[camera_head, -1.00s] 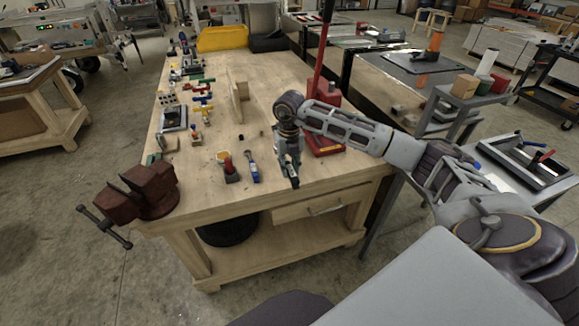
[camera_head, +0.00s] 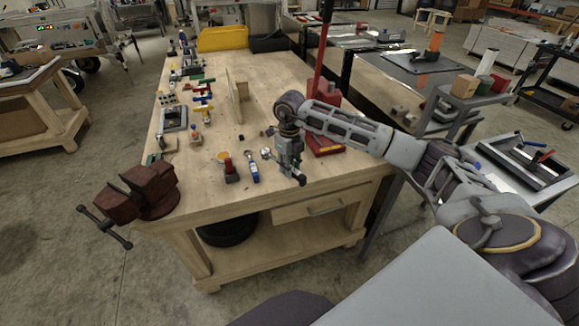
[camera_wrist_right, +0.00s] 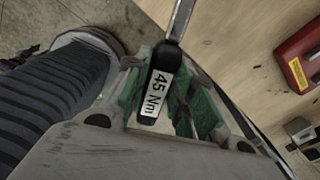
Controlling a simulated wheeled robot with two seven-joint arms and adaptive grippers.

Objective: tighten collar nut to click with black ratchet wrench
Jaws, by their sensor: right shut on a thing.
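My right gripper (camera_head: 291,168) hangs above the near right part of the wooden workbench, pointing down. It is shut on the black ratchet wrench, whose black handle (camera_wrist_right: 153,98) with a white "45 Nm" label sits between the greenish fingers in the right wrist view. The wrench's bright metal shaft (camera_wrist_right: 181,18) runs out past the top of that view. In the head view its dark handle end (camera_head: 302,181) sticks out at the lower right of the gripper. I cannot make out the collar nut. My left gripper is not in view.
A red-handled tool (camera_head: 231,172) and a blue-handled tool (camera_head: 253,172) stand left of the gripper on the workbench (camera_head: 268,97). A red vise (camera_head: 146,190) is at the front left corner. A red box (camera_head: 325,146) is close to the gripper's right.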

